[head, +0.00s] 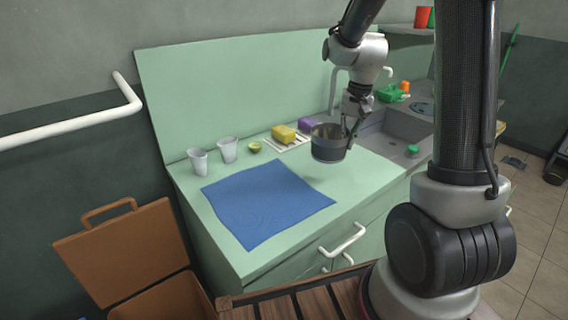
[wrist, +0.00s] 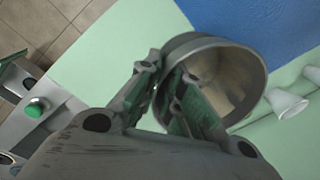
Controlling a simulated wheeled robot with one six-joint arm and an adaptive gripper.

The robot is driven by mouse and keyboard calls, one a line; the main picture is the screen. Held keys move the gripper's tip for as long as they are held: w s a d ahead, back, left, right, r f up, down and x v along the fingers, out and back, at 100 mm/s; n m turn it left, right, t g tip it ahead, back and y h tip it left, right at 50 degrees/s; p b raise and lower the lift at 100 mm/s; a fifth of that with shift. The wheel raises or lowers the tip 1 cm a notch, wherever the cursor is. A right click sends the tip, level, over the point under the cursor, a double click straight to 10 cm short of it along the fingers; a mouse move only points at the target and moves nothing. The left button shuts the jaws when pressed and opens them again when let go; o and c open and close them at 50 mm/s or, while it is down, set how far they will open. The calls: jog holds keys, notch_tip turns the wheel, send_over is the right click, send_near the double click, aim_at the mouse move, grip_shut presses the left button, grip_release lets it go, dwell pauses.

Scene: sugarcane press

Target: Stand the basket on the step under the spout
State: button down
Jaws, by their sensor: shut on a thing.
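My gripper (head: 352,128) is shut on the wall of a grey round metal container (head: 327,150), open at the top, and holds it a little above the green counter. In the wrist view my gripper's fingers (wrist: 168,82) grip the near rim of the container (wrist: 240,62); its inside looks empty. I cannot tell whether this container is the task's basket. A brown box with a raised, handled lid (head: 128,245) stands on the left, below the counter. No press, step or spout is clearly recognisable.
A grey sink (head: 398,148) lies right of the container. The counter's front right is bare.

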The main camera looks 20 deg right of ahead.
jog(key=shift+w, duration=0.15)
jog(key=shift+a+f+m, duration=0.1)
jog(key=shift+m, duration=0.3)
jog(key=shift+s+f, duration=0.2)
notch_tip(320, 180, down, 10)
jog(key=shift+r, duration=0.25)
jog(key=shift+f, duration=0.15)
jog(key=c, duration=1.6)
grip_release()
jog(key=shift+o, duration=0.2)
